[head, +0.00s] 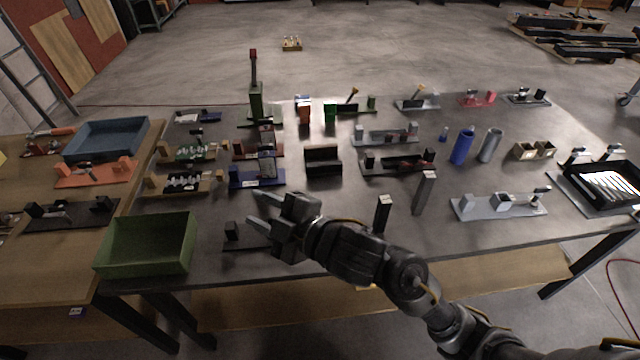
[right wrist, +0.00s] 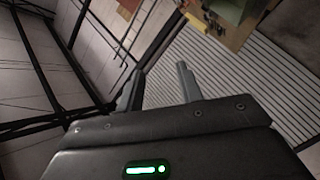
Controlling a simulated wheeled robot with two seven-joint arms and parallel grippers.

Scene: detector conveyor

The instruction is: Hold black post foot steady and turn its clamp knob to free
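My right gripper (head: 256,208) reaches over the front of the dark table, its fingers pointing left. Its two fingers are apart with nothing between them; the right wrist view also shows them apart and empty (right wrist: 158,82). A dark base plate with a black block (head: 232,231) lies just below the gripper at the front left, partly hidden by the hand. A black upright post (head: 382,214) stands right of the hand, apart from it. I cannot tell which is the black post foot, and no clamp knob can be made out. My left gripper is not in view.
A green bin (head: 147,246) stands at the table's front left corner. A blue base (head: 257,178) and a black holder (head: 323,163) sit behind the hand. A grey post (head: 424,193) and a light grey fixture (head: 499,204) stand to the right. Bare table lies between them.

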